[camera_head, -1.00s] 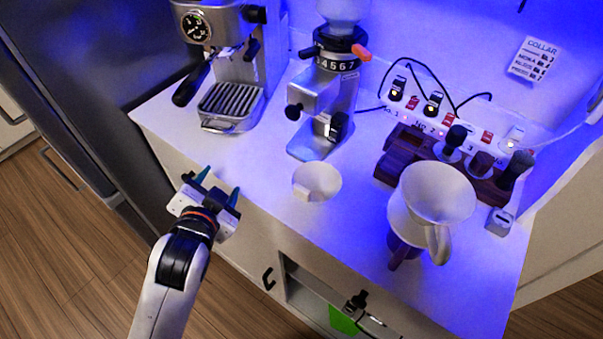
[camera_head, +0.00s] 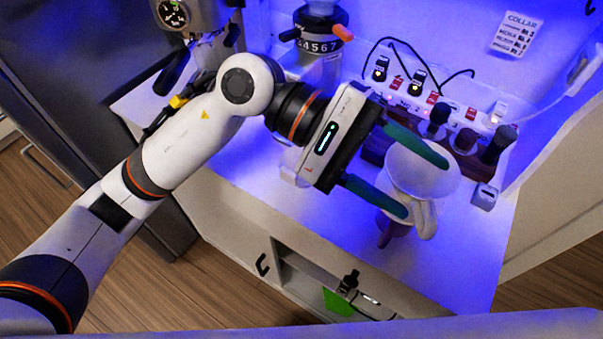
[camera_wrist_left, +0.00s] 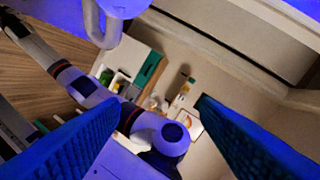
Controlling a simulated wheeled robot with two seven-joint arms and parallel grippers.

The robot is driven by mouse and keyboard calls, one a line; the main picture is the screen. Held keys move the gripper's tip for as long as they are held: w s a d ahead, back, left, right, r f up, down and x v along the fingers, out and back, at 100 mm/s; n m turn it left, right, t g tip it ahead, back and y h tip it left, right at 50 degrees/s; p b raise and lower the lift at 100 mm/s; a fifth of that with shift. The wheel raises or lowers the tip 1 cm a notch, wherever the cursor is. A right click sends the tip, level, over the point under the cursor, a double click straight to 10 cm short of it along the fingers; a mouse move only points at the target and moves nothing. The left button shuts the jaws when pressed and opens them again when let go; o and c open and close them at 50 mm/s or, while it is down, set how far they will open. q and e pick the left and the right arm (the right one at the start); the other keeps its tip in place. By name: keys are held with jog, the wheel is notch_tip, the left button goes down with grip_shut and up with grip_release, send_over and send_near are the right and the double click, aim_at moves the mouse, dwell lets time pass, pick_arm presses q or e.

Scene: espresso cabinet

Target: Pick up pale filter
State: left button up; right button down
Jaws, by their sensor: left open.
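A large white cone (camera_head: 420,178) with a curved handle stands on a dark base near the counter's right front. It looks like a dripper; I cannot tell whether a separate filter sits inside. My left gripper (camera_head: 424,188) is open, its two dark green fingers in front of the cone in the head view, one over its upper part and one over its lower left. Contact cannot be told. A small white cup (camera_head: 288,158) is mostly hidden behind my left gripper. My right gripper is out of view.
An espresso machine (camera_head: 180,14) and a grinder (camera_head: 318,45) stand at the back left. A dark wooden block with tools (camera_head: 438,118) lies just behind the cone. The counter's right front (camera_head: 455,265) is clear. An open shelf (camera_head: 310,275) is below.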

pick_arm(q)
jog(key=w+a+f+m+t+y, duration=0.4)
jog(key=w+f+y, duration=0.1)
jog(key=f+y, duration=0.2)
jog(key=m+t+y, duration=0.3)
jog(key=t+y, duration=0.1)
jog(key=y, duration=0.2)
send_over(287, 173)
notch_tip(287, 173, down, 11)
jog(key=p, duration=0.4)
jog(key=shift+f+p, duration=0.1)
jog(key=shift+p, duration=0.25)
jog(key=shift+f, duration=0.3)
jog(key=c, duration=1)
